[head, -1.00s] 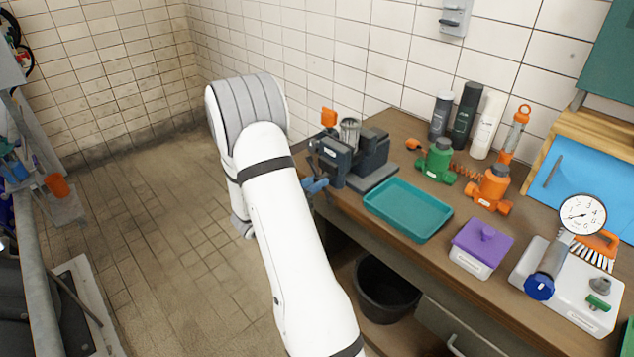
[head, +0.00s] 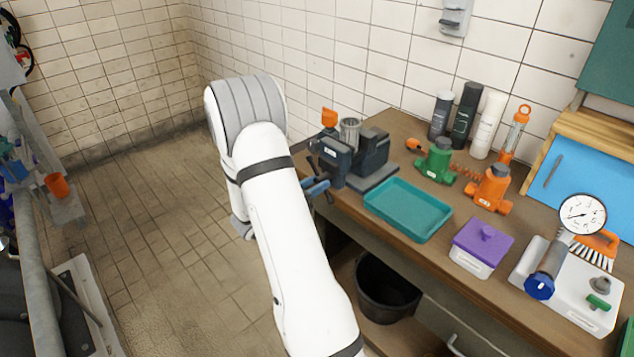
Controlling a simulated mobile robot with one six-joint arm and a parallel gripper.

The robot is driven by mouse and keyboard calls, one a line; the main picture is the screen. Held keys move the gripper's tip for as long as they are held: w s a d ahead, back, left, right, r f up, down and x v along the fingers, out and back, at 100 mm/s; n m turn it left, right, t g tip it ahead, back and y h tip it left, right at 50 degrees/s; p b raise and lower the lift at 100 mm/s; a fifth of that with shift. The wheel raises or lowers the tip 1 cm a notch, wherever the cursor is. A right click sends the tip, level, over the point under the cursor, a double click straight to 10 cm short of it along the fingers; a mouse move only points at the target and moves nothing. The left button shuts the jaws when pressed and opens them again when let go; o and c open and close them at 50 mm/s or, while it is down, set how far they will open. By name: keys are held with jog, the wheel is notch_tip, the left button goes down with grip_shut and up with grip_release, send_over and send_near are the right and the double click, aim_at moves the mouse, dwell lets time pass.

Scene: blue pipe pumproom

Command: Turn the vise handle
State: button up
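The dark grey-blue vise (head: 368,157) stands on the far left end of the wooden workbench, with a metal cylindrical part at its jaws. Its blue handle (head: 317,186) shows at the vise's left front, just right of my white arm. My arm reaches up from the bottom middle and bends at a grey-capped joint left of the vise. My gripper is not clearly visible; it is hidden behind the arm, so I cannot see whether it touches the handle.
On the workbench (head: 395,120) are a teal tray (head: 407,208), green (head: 437,161) and orange (head: 491,189) valve bodies, a purple-lidded box (head: 481,248) and a pressure gauge (head: 582,214). A black bucket (head: 386,289) sits below. Open tiled floor lies left of my arm.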

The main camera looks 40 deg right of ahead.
jog(key=o, duration=0.3)
jog(key=shift+r, duration=0.1)
jog(key=a+b, duration=0.1)
jog(key=a, duration=0.6)
jog(key=shift+s+a, duration=0.2)
jog(key=shift+a, duration=0.2)
jog(key=shift+c, duration=0.5)
